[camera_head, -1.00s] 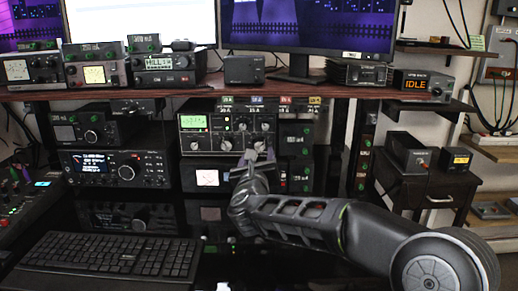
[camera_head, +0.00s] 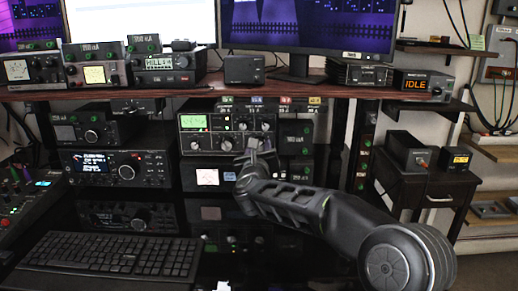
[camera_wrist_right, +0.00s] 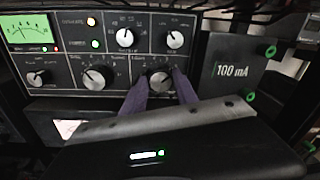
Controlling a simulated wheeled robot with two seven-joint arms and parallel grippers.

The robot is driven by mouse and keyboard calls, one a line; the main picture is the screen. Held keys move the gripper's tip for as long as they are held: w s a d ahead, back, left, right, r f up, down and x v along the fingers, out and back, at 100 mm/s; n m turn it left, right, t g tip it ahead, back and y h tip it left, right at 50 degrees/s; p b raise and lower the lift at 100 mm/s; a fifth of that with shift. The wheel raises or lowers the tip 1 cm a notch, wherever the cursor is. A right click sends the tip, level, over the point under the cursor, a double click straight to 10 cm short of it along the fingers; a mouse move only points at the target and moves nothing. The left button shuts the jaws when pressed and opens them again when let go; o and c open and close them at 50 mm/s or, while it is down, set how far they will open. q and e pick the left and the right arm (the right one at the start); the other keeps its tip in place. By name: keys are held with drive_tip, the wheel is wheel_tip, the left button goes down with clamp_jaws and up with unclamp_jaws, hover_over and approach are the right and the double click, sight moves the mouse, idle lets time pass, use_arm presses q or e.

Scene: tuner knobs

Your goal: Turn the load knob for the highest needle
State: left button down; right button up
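The tuner (camera_head: 184,133) is a grey-black box with a green-lit meter (camera_head: 194,121) and several knobs, on the shelf below the monitors. In the right wrist view its meter (camera_wrist_right: 28,30) shows at the top left; the needle's exact reading is too small to tell. My right gripper (camera_head: 253,143) is at the tuner's lower right front. In the wrist view my right gripper (camera_wrist_right: 160,78) has one purple-grey finger on each side of the lower right knob (camera_wrist_right: 160,80). I cannot tell whether the fingers press on it. The knob labels are not clearly readable. My left gripper is not in view.
A dark box marked 100 mA (camera_wrist_right: 234,71) stands right beside the tuner. A radio (camera_head: 118,168) stands to the left and a keyboard (camera_head: 110,254) lies in front on the glossy desk. The shelf edge (camera_head: 130,95) runs just above the tuner.

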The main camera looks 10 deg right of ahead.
clamp_jaws()
drive_tip(key=shift+n, duration=0.3)
drive_tip(key=n+p, duration=0.1)
drive_tip(key=n, duration=0.8)
drive_tip(key=n+p, duration=0.1)
drive_tip(key=n, duration=0.7)
drive_tip(key=shift+f+n+t+y, duration=0.2)
drive_tip(key=shift+n+t+y, duration=0.2)
idle(0.4)
drive_tip(key=shift+o, duration=2.3)
unclamp_jaws()
